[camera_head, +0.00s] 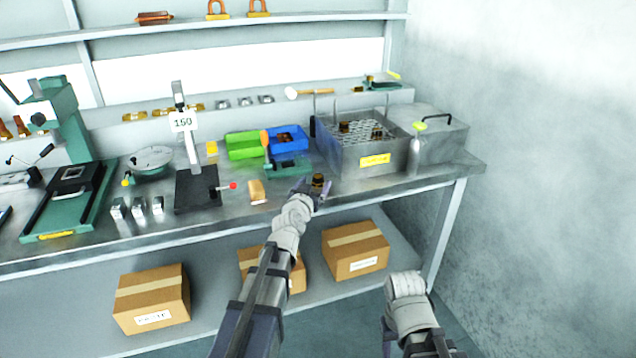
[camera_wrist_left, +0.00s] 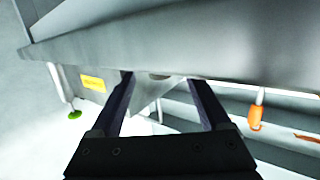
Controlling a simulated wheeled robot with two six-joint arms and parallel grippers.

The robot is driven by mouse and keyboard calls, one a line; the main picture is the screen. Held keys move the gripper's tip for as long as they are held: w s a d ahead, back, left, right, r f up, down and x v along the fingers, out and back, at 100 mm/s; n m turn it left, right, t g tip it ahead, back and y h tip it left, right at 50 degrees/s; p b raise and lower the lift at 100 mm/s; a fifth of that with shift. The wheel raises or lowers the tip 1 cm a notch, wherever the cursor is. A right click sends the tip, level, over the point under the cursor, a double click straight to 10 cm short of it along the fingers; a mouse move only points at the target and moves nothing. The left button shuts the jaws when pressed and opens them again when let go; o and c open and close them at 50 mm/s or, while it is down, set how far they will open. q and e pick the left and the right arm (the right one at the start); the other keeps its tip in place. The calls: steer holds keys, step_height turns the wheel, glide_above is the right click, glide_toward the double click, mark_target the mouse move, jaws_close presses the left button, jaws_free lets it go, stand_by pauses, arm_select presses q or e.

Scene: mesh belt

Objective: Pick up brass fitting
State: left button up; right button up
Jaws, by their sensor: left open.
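Two similar fittings (camera_head: 345,127) (camera_head: 377,134) sit in the metal mesh-belt box (camera_head: 345,158). My right arm enters at lower right; its gripper is not visible.
Green (camera_head: 240,151) and blue (camera_head: 275,146) bins stand behind my left gripper. A tan block (camera_head: 257,191) and a stand labelled 150 (camera_head: 183,123) are to its left. Cardboard boxes (camera_head: 355,254) sit on the shelf below.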

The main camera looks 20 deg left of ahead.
mark_target(317, 182)
arm_select(q)
steer(key=w, duration=0.2)
steer(key=w+f, duration=0.1)
steer(key=w, duration=0.1)
steer(key=shift+w+b, duration=0.1)
steer(key=shift+b, duration=0.2)
jaws_close()
stand_by(0.3)
